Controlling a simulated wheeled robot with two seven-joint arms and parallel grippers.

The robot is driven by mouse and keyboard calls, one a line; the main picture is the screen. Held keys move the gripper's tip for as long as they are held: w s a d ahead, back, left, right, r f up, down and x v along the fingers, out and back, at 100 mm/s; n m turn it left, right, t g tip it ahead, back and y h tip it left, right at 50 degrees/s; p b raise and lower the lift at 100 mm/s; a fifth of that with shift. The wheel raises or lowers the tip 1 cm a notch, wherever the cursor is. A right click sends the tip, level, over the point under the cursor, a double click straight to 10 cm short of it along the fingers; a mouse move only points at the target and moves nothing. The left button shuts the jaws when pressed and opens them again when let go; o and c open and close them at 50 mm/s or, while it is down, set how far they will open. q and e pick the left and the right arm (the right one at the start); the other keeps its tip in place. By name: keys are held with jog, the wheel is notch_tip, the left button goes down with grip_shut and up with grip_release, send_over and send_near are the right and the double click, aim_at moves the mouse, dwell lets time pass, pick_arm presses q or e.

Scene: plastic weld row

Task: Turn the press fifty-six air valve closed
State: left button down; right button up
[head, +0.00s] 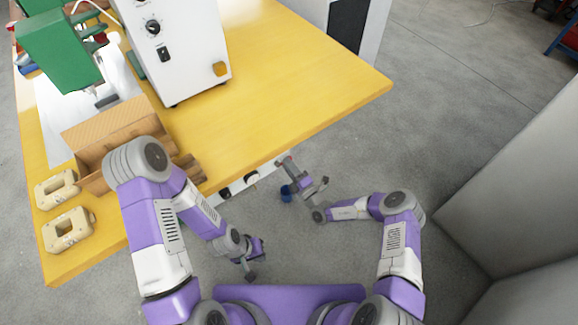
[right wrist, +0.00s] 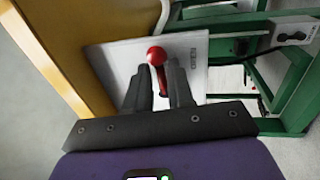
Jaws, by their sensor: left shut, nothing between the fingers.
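In the right wrist view a lever with a red ball knob (right wrist: 156,55) and red stem stands before a white plate (right wrist: 193,52) with small, unreadable print. My right gripper (right wrist: 157,78) has its two dark fingers apart, one on each side of the stem, with the ball at the fingertips. I cannot tell whether either finger touches it. In the head view my right gripper (head: 284,163) is at the table's front edge, and the lever is mostly hidden there. My left gripper (head: 251,274) is shut and empty, low in front of the table.
The yellow table (head: 290,75) carries a white machine (head: 180,45), a green press (head: 60,50), a cardboard box (head: 115,125) and two beige parts (head: 68,230). A green frame (right wrist: 295,88) stands right of the plate. A blue object (head: 286,194) is below my right gripper.

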grip_shut()
